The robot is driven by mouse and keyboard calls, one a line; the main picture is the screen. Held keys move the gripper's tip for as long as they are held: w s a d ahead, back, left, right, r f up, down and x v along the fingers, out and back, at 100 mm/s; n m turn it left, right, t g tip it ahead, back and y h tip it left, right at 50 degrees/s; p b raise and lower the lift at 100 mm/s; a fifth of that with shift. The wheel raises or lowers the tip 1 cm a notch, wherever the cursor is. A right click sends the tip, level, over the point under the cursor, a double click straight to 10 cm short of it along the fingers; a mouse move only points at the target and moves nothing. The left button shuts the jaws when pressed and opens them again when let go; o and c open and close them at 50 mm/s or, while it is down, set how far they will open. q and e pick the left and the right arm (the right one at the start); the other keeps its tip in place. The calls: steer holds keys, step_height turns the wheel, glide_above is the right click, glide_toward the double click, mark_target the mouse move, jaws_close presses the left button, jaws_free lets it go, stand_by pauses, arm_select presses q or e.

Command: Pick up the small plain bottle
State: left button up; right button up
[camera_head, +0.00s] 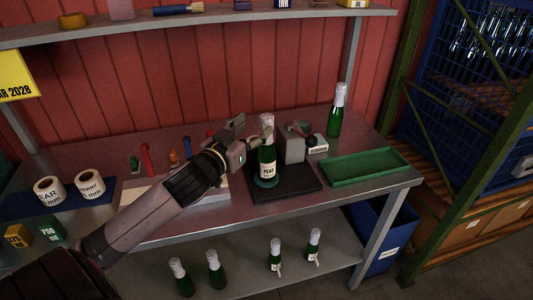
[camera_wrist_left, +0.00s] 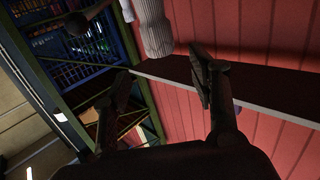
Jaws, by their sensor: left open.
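A plain green bottle (camera_head: 336,119) with a white foil top and no visible label stands upright at the back right of the bench. A green bottle labelled PEAR (camera_head: 267,162) stands on a round base on a dark board. My left gripper (camera_head: 250,132) is open beside the white neck of the PEAR bottle. In the left wrist view its two fingers (camera_wrist_left: 160,68) are spread and empty. A white ribbed foil top (camera_wrist_left: 156,30) lies beyond the fingertips there. Several more green bottles (camera_head: 214,268) stand on the lower shelf. My right gripper is not in view.
A grey block device (camera_head: 292,146) stands right of the PEAR bottle. An empty green tray (camera_head: 367,166) lies at the bench's right end. Two label rolls (camera_head: 90,183) sit at the left. A shelf (camera_head: 200,22) runs above; a blue bin (camera_head: 378,235) is below right.

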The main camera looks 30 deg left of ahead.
mark_target(263, 121)
arm_select(q)
steer(key=w, duration=0.2)
steer(key=shift+w+a, duration=0.1)
steer(key=shift+w, duration=0.2)
steer(key=w, duration=0.1)
steer(key=w+p, duration=0.1)
steer(key=w, duration=0.1)
steer(key=w+f+p, duration=0.1)
steer(key=shift+w+a, duration=0.25)
steer(key=shift+w, duration=0.05)
steer(key=shift+w+f, duration=0.15)
steer(key=shift+w, duration=0.15)
steer(key=shift+s, duration=0.1)
steer(key=shift+c, duration=0.3)
steer(key=shift+c, duration=0.6)
jaws_close()
